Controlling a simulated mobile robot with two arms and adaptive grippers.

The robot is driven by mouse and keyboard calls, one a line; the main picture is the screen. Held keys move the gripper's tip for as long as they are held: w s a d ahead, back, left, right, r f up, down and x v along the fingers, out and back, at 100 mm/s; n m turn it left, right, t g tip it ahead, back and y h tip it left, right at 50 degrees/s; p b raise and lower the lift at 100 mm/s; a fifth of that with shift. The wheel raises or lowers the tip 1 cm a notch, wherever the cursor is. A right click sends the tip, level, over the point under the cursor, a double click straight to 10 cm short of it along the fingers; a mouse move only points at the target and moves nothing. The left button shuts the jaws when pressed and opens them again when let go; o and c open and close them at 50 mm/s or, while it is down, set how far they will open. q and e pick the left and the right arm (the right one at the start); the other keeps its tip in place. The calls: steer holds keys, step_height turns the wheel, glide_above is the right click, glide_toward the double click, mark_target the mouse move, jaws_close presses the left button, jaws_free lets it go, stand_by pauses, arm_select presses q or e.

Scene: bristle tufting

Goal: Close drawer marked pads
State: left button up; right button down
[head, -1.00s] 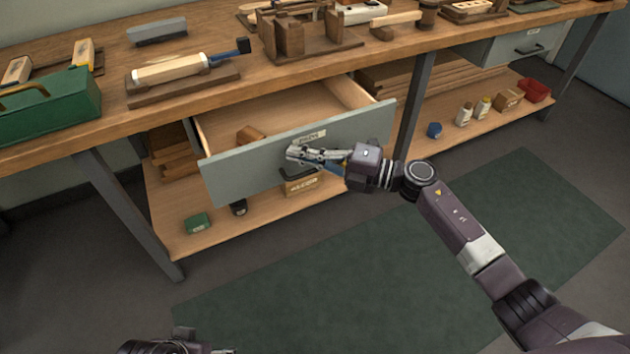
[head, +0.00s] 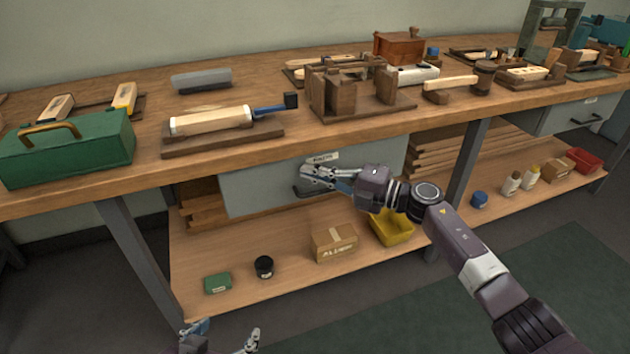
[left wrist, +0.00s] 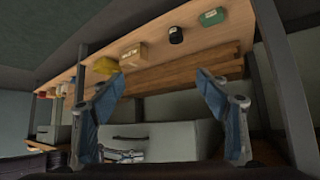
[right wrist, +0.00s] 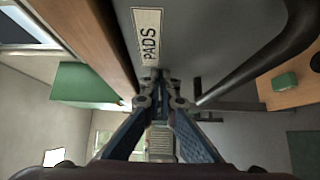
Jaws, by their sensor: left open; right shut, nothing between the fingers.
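The grey drawer front (head: 262,185) sits under the benchtop, with no inside showing above it. Its label (head: 322,158) reads PADS in the right wrist view (right wrist: 148,36). A dark bar handle (right wrist: 268,62) is on the front, partly hidden by my right gripper in the head view. My right gripper (head: 304,172) is shut and empty, its fingertips at the drawer front beside the label and handle; whether they touch is unclear. My left gripper (head: 224,332) is open and empty at the bottom of the head view, away from the drawer. Its fingers frame the drawer front (left wrist: 170,140) in the left wrist view.
The benchtop (head: 232,148) above holds a green toolbox (head: 68,152), a wooden block with a brush and wooden fixtures. The lower shelf (head: 230,248) carries a cardboard box (head: 334,243), a yellow bin (head: 391,229) and small containers. A bench leg (head: 467,170) stands right of the drawer.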

arm_select(q)
steer(key=shift+w+d+r+t, duration=0.2)
steer(key=shift+w+r+t, duration=0.15)
steer(key=shift+w+r, duration=0.2)
steer(key=shift+w+d+r+t, duration=0.15)
steer(key=shift+w+r+t, duration=0.2)
steer(key=shift+w+r, duration=0.15)
arm_select(e)
steer(key=shift+w+a+r, duration=0.1)
steer(key=shift+w+r, duration=0.15)
steer(key=shift+w, duration=0.3)
arm_select(q)
steer(key=shift+f, duration=0.1)
